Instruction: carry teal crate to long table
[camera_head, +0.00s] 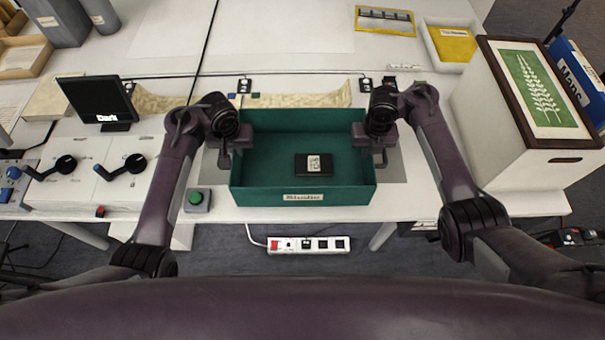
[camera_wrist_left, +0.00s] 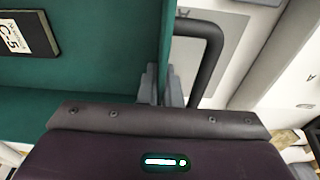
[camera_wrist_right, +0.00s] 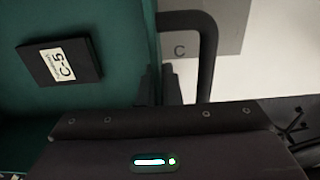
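The teal crate (camera_head: 262,198) is upright and level over the front of a white table, with a pale label on its front wall. I cannot tell whether its base touches the table. A black box labelled C-5 (camera_head: 313,165) lies inside; it also shows in the right wrist view (camera_wrist_right: 45,70). My left gripper (camera_wrist_left: 165,85) is at the crate's left side wall, one finger on each side, close against it. My right gripper (camera_wrist_right: 160,85) holds the right side wall likewise. A dark loop handle (camera_wrist_left: 212,50) stands out beside each gripper. I cannot tell which surface is the long table.
A grey mat (camera_head: 395,165) marked C lies beneath the crate. A white box with a leaf picture (camera_head: 520,130) stands right. A small monitor (camera_head: 98,98) and lever controls (camera_head: 120,170) stand left. A green button (camera_head: 196,199) is near the front edge. A power strip (camera_head: 308,244) is below.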

